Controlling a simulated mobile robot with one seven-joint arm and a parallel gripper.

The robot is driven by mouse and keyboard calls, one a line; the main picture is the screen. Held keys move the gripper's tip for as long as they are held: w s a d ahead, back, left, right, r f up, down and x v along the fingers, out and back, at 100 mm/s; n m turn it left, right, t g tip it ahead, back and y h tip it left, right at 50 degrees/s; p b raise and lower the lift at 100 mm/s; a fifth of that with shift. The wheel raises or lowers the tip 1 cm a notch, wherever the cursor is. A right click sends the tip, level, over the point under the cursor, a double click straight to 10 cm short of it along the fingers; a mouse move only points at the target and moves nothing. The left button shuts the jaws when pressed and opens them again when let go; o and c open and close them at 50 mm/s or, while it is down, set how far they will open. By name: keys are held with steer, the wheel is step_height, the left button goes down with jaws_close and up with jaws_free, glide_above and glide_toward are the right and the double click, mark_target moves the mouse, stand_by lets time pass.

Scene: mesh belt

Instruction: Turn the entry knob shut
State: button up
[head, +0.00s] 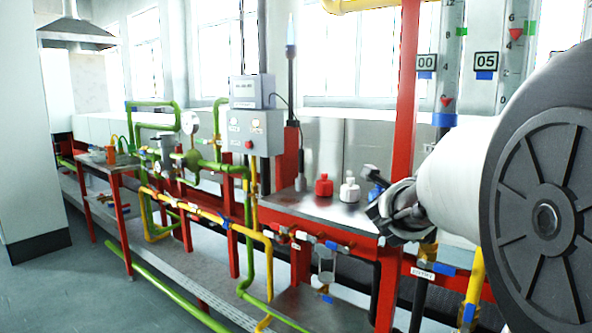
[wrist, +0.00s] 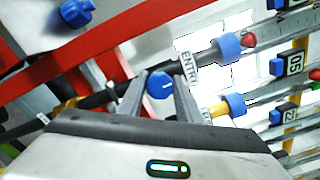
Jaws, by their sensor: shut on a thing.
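The entry knob (wrist: 159,85) is a round blue cap with a small white mark, on a dark pipe in the wrist view. A white tag reading "ENTR…" (wrist: 188,67) hangs just right of it. My gripper (wrist: 160,90) has one finger on each side of the knob and is shut on it. In the head view my gripper (head: 400,212) is at the right end of the red-framed bench, below the gauge tubes. I cannot make out the knob between the fingers there. A white tag (head: 422,273) shows just below my gripper.
Red (head: 323,186) and white (head: 349,190) bottles stand on the bench left of my gripper. A red post (head: 402,90) rises close behind it. Open floor lies at left.

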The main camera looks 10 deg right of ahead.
steer(key=shift+m, duration=0.4)
steer(key=o, duration=1)
steer(key=shift+o, duration=0.2)
